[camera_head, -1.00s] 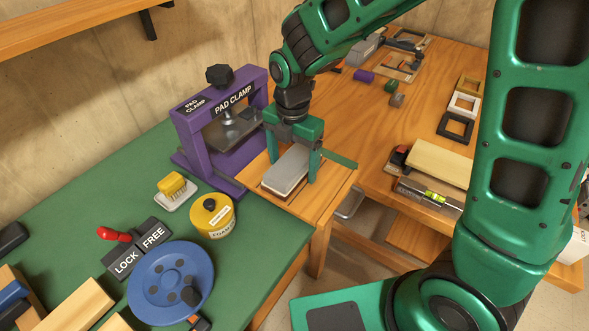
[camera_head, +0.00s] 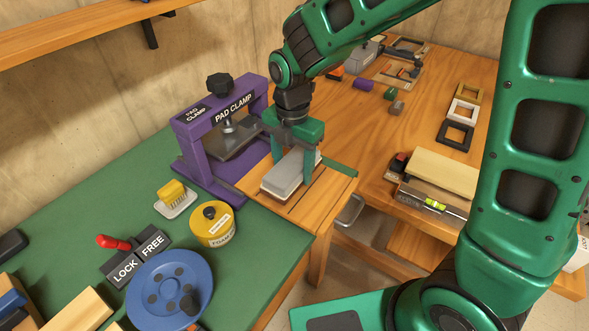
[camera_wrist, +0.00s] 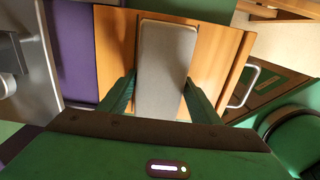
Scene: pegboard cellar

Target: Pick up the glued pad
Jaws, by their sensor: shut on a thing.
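The glued pad (camera_head: 283,178) is a grey block with a pale layer along its lower edge. It is just above the small wooden stand, in front of the purple pad clamp (camera_head: 187,138). My green gripper (camera_head: 294,170) reaches down from above, with its fingers shut on the pad's long sides. In the wrist view the pad (camera_wrist: 163,70) lies lengthwise between the two green fingers. The gap under the pad looks small, and its exact height is hard to tell.
The wooden stand (camera_head: 316,212) has dark slots. A yellow jar (camera_head: 212,226), a yellow brush (camera_head: 172,193) and a blue handwheel (camera_head: 168,290) are on the green bench. Frames (camera_head: 456,133) and a spirit level (camera_head: 425,203) lie on the right-hand table.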

